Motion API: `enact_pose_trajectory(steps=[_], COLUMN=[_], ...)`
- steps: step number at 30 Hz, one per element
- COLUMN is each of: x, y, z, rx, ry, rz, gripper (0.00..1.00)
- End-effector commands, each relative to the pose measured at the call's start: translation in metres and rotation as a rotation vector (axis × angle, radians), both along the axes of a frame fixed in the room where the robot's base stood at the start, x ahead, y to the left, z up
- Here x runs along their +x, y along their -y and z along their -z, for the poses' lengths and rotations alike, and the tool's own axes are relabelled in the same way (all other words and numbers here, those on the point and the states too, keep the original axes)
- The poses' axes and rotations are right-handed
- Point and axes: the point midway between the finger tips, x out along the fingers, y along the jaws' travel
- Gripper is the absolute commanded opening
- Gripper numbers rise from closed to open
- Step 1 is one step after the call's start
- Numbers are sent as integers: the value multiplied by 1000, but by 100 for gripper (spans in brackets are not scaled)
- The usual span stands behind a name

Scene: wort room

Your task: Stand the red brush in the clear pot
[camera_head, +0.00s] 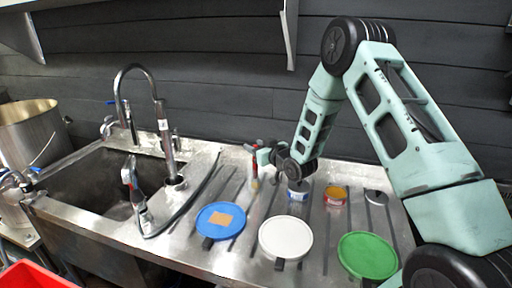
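A slim upright item with a red top, which looks like the red brush (254,168), is on the left side of my gripper (262,156). Its lower end is pale yellow and close to the steel drainboard; whether it touches is too small to tell. My gripper points left with its fingertips at the brush's upper part. Whether the fingers are closed on it is not clear. A small, round, greyish see-through shape, possibly the clear pot (376,197), is at the right of the drainboard.
A blue-and-white pot (298,190) sits below my wrist, beside an orange-and-red pot (335,196). Blue (220,220), white (286,238) and green (368,255) round discs line the front. A sink (95,190) with a tall faucet (160,110) is left.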

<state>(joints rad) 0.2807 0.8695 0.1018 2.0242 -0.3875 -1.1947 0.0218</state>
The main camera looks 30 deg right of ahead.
Motion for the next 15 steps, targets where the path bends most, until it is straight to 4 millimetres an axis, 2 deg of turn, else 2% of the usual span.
enact_pose_trajectory(steps=[8,11,15], x=[-7,-20,-50], y=[2,4,9], z=[0,0,-3], rx=[0,0,0], ry=[0,-1,-1], rz=[1,1,2], gripper=[43,43,43])
